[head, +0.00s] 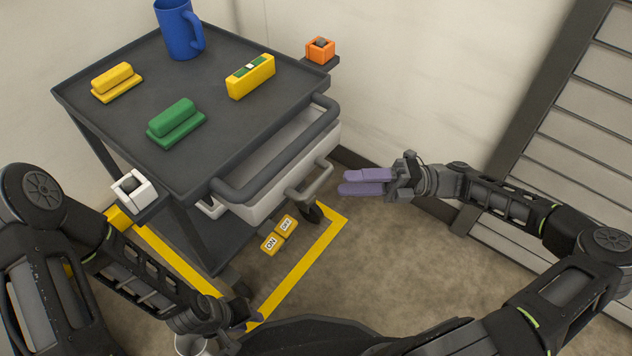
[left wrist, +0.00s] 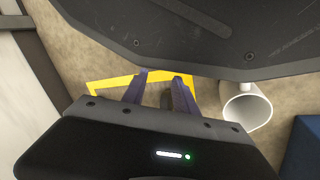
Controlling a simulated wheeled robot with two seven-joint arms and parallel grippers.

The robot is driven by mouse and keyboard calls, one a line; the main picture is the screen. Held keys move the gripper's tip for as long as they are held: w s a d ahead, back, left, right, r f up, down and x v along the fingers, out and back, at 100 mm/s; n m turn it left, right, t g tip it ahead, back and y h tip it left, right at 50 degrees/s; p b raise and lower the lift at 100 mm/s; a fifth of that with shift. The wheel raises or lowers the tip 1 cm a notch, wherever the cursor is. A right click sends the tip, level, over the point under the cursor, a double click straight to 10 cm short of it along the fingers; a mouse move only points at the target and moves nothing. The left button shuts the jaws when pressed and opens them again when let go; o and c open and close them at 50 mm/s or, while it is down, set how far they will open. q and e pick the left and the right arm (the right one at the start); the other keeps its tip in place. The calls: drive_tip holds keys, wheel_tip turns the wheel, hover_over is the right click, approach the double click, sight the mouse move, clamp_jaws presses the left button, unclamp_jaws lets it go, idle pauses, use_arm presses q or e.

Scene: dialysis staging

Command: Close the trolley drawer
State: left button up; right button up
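The trolley (head: 215,135) has a dark grey top and stands at the left in the head view. Its pale drawer (head: 262,211) sticks out under the top, partly open, with part of its inside visible. A grey bar handle (head: 312,183) is on the drawer front. My right gripper (head: 340,183) has purple fingers lying together with nothing between them. It is right of the drawer handle in the picture, apart from it.
A blue mug (head: 178,30), yellow block (head: 115,82), green block (head: 174,122) and yellow-green case (head: 250,76) are on top. A push bar (head: 280,150) runs above the drawer. ON/OFF pedals (head: 278,235) are below. Floor is clear at right, up to the slatted panel (head: 570,130).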

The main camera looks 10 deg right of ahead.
sight(318, 185)
drive_tip(key=shift+a, duration=0.1)
drive_tip(key=a+b, duration=0.1)
drive_tip(key=a, duration=0.1)
drive_tip(key=a+b, duration=0.1)
drive_tip(key=a, duration=0.4)
drive_tip(key=shift+w+r+b, duration=0.3)
drive_tip(key=shift+r+b, duration=0.1)
drive_tip(key=shift+a+r, duration=0.15)
drive_tip(key=shift+a, duration=0.1)
drive_tip(key=shift+c, duration=0.6)
clamp_jaws()
